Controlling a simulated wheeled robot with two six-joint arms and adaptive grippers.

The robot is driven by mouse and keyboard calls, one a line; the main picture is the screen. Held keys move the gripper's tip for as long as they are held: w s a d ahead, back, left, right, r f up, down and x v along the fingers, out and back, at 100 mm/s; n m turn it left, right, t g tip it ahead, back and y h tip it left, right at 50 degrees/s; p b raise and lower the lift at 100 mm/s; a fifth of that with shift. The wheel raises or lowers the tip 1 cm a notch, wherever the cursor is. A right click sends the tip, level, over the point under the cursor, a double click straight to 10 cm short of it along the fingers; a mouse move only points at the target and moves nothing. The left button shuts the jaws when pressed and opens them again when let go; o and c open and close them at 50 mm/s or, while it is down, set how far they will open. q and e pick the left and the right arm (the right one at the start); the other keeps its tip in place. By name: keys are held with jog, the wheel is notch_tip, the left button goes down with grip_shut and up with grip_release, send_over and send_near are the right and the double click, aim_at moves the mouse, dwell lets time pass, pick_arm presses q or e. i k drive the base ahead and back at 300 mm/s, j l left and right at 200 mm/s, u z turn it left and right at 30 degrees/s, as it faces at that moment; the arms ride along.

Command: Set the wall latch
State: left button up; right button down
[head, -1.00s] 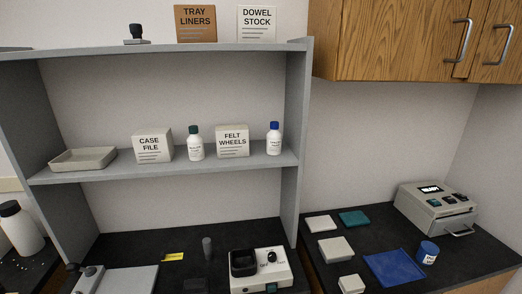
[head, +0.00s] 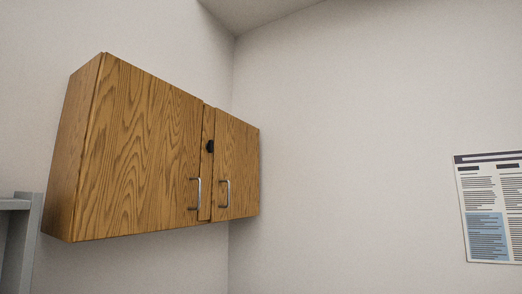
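A wooden wall cabinet (head: 135,150) hangs at the left of the head view, with both doors shut. A small black latch (head: 210,146) sits on the narrow strip between the two doors, above the handles. It is too small to tell which way it is set. The left door has a metal handle (head: 195,194) and the right door has another metal handle (head: 225,194). Neither of my grippers shows in the head view.
The grey shelf unit's edge (head: 33,240) shows at the lower left, beside the cabinet. A printed poster (head: 490,210) is on the wall at the right. The wall between cabinet and poster is bare.

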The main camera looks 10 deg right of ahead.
aim_at(210, 146)
jog(key=i+l+u, duration=0.1)
jog(key=u, duration=0.25)
jog(key=l+u, duration=0.15)
jog(key=u, duration=0.2)
jog(key=i+l+u, duration=0.1)
jog(key=u, duration=0.25)
jog(key=i+l+u, duration=0.1)
jog(key=l+u, duration=0.2)
jog(key=l, duration=1.15)
jog(key=l+u, duration=0.3)
jog(key=l, duration=1.1)
